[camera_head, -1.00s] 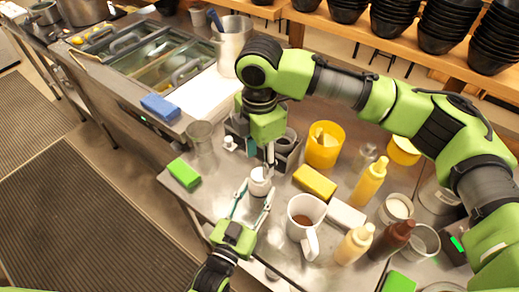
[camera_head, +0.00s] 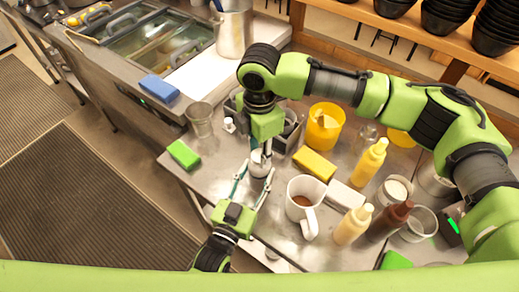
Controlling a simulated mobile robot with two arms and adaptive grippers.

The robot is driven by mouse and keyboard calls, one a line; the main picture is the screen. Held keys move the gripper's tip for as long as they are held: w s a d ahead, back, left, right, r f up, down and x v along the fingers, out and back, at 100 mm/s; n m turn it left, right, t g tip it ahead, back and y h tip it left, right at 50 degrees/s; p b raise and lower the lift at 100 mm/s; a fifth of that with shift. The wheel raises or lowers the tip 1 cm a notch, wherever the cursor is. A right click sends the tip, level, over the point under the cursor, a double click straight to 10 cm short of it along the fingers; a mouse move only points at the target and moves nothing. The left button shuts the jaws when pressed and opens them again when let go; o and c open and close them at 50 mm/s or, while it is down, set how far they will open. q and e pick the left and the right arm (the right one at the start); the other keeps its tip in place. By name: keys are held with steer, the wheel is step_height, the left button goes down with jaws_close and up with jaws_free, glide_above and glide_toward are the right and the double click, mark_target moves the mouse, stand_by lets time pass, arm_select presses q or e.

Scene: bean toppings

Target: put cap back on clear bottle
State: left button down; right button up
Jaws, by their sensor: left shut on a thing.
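A small clear bottle with a whitish top (camera_head: 259,168) stands near the table's front left edge. My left gripper (camera_head: 256,184), from below in the picture, has its two thin fingers on either side of the bottle and is shut on it. My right gripper (camera_head: 265,152) points down from above, its tips at the bottle's top and partly covering it. Whether its fingers are open or shut, and whether they hold the cap, is too small to tell.
A white mug (camera_head: 305,205) stands close to the right of the bottle. A yellow sponge (camera_head: 314,164), a yellow tub (camera_head: 325,128) and sauce bottles (camera_head: 353,225) crowd the table's right side. A green sponge (camera_head: 184,154) lies at the left edge.

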steer(key=m, duration=0.6)
steer(key=shift+m, duration=0.4)
steer(key=m, duration=0.4)
steer(key=shift+m, duration=0.4)
steer(key=o, duration=1.3)
step_height(320, 180, up, 12)
arm_select(q)
steer(key=c, duration=1.1)
jaws_free()
